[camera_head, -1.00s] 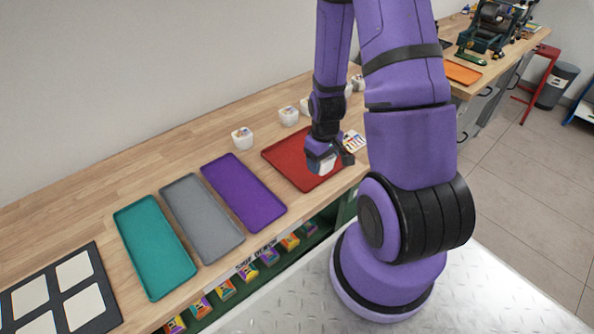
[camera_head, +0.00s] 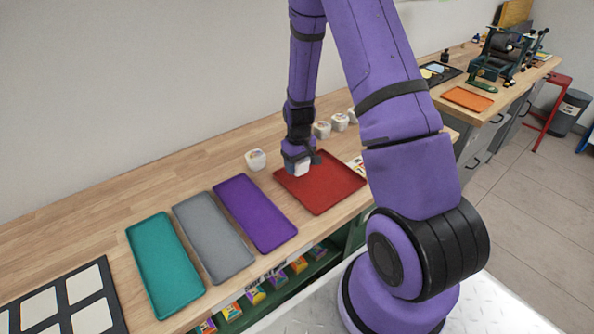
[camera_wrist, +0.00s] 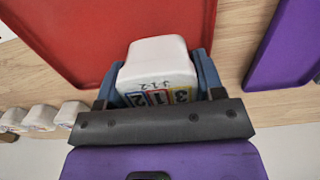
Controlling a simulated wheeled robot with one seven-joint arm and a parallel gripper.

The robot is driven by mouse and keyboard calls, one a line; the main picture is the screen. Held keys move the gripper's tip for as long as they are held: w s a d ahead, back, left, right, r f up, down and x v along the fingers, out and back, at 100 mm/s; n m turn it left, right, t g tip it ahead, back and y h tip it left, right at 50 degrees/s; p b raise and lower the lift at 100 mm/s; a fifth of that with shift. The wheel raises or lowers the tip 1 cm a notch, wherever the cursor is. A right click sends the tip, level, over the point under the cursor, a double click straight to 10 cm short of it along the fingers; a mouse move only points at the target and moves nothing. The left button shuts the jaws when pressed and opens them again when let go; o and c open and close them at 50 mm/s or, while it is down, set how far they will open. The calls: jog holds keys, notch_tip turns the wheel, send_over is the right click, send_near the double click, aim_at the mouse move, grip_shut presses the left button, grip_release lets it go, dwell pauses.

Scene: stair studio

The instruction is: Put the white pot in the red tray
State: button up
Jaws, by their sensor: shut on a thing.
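A white pot (camera_wrist: 158,66) with coloured number labels is between the fingers of my gripper (camera_wrist: 160,78) in the wrist view. My gripper is shut on it. In the head view my gripper (camera_head: 299,165) holds the white pot (camera_head: 301,168) over the back-left edge of the red tray (camera_head: 325,188). The wrist view shows the pot beside the red tray's edge (camera_wrist: 100,45). I cannot tell how high the pot is above the tray or bench. The part of the tray that shows is empty.
Another white pot (camera_head: 256,160) stands left of the red tray, and several more (camera_head: 340,122) stand behind it. A purple tray (camera_head: 255,212), a grey tray (camera_head: 213,235) and a teal tray (camera_head: 165,265) lie empty to the left. A wall runs behind the bench.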

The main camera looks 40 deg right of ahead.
aim_at(297, 170)
jog(key=shift+w+a, duration=0.1)
jog(key=shift+w, duration=0.2)
jog(key=shift+w+f, duration=0.1)
jog(key=shift+f, duration=1.7)
jog(key=shift+f, duration=0.15)
jog(key=o, duration=1)
jog(key=shift+c, duration=0.2)
